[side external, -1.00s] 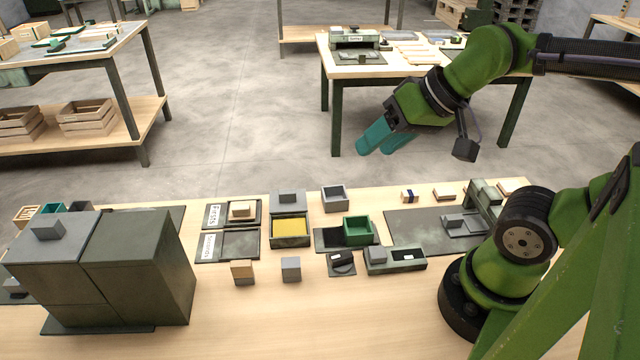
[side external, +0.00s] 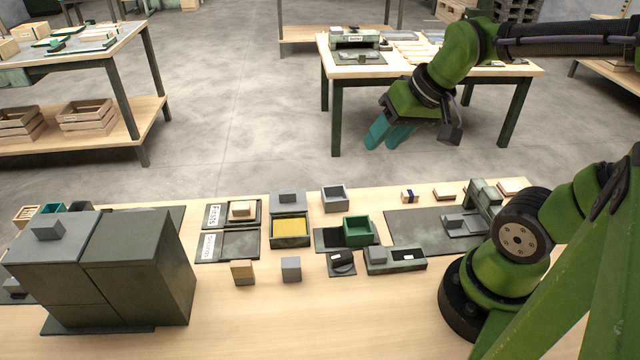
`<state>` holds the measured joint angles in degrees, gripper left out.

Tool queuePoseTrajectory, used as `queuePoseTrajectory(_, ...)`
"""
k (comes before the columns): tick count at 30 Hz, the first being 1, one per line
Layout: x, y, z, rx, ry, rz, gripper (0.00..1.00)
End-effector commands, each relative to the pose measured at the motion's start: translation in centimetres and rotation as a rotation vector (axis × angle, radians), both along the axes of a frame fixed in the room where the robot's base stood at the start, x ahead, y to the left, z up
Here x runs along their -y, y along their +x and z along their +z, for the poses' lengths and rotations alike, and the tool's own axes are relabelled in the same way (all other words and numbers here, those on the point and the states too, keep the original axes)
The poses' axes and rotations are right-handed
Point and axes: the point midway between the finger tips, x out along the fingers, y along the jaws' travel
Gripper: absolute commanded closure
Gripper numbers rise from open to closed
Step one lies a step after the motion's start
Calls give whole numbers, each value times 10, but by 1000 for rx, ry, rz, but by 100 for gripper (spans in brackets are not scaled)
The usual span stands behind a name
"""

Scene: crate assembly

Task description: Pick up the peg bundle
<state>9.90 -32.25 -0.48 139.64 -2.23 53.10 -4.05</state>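A small pale wooden block with a dark blue band around it (side external: 409,196) lies at the back of the workbench, right of centre. It looks like the peg bundle, but it is too small to make out separate pegs. My gripper (side external: 388,138) hangs high above and beyond the bench's back edge, up and slightly left of the banded block in the picture. Its two teal fingers point down and to the left, with a gap between them and nothing held.
A plain wooden piece (side external: 444,194) lies right of the banded block. A dark mat (side external: 415,232) with a grey-green fixture (side external: 484,208) is in front. A green open box (side external: 358,231) and a grey open box (side external: 334,198) stand to the left. A large dark cabinet (side external: 140,265) fills the left front.

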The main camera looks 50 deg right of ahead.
Motion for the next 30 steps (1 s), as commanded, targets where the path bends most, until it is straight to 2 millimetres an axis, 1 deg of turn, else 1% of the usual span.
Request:
queuePoseTrajectory(1, 24, 6, -10, -66, -40, 14, 62)
queuePoseTrajectory(2, 37, 9, -15, -106, -72, 50, 62)
queuePoseTrajectory(3, 55, 10, -21, -157, -111, 110, 62)
queuePoseTrajectory(6, 91, 10, -35, -261, -189, 296, 62)
queuePoseTrajectory(8, 109, 8, -42, -313, -223, 419, 62)
queuePoseTrajectory(9, 120, 6, -46, -343, -240, 508, 62)
queuePoseTrajectory(12, 141, 2, -52, -393, -278, 731, 62)
queuePoseTrajectory(15, 151, 0, -53, -409, -313, 937, 62)
queuePoseTrajectory(18, 153, -1, -49, -404, -349, 1093, 62)
queuePoseTrajectory(21, 152, -2, -49, -398, -362, 1185, 62)
queuePoseTrajectory(23, 151, -3, -50, -394, -366, 1213, 62)
queuePoseTrajectory(26, 151, -3, -61, -392, -368, 1227, 62)
queuePoseTrajectory(30, 150, -3, -90, -393, -363, 1227, 62)
